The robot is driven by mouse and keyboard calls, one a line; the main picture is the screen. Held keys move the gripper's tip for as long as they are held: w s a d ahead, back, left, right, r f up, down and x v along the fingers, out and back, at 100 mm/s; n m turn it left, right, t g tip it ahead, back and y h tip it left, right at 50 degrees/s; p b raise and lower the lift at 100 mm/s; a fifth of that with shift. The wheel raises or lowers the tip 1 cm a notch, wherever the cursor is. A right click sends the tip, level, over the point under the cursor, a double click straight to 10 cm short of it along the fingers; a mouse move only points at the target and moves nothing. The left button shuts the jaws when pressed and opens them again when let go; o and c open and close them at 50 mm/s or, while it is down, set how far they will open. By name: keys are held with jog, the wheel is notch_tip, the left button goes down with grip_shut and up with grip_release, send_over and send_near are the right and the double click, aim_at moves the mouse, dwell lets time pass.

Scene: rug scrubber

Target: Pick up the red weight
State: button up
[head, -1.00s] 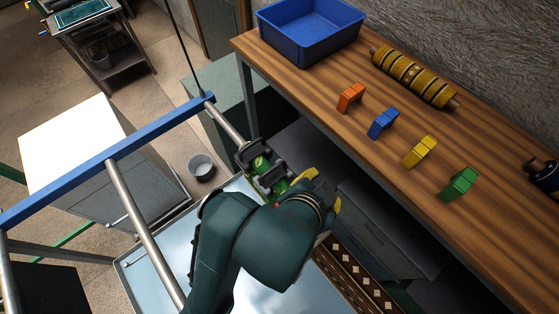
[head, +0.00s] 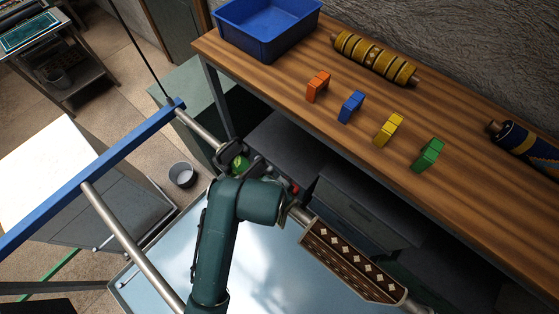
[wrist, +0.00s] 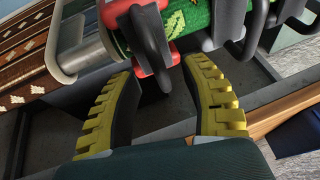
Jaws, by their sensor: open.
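The red weight (wrist: 113,18) shows at the top of the wrist view, against a green patterned roll (wrist: 199,16) and beside a metal bar end, partly covered by dark brackets. A small red spot, likely the same weight, shows in the head view (head: 294,188) beyond my arm. My gripper (wrist: 160,72) is open, with its yellow ribbed fingers apart and nothing between them. The fingertips are just below the red weight in the wrist view, and I cannot tell if they touch it. In the head view my arm hides the fingers.
A wooden table (head: 455,190) on the right holds a blue bin (head: 265,45), several coloured blocks and rolled rugs. A brown patterned rug (head: 345,262) and metal rails lie close to my arm. A blue rail (head: 95,175) crosses on the left.

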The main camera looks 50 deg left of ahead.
jog(key=shift+x, duration=1.2)
jog(key=shift+c, duration=0.3)
grip_shut()
jog(key=shift+r, duration=0.15)
notch_tip(320, 180, up, 10)
jog(key=shift+b, duration=0.9)
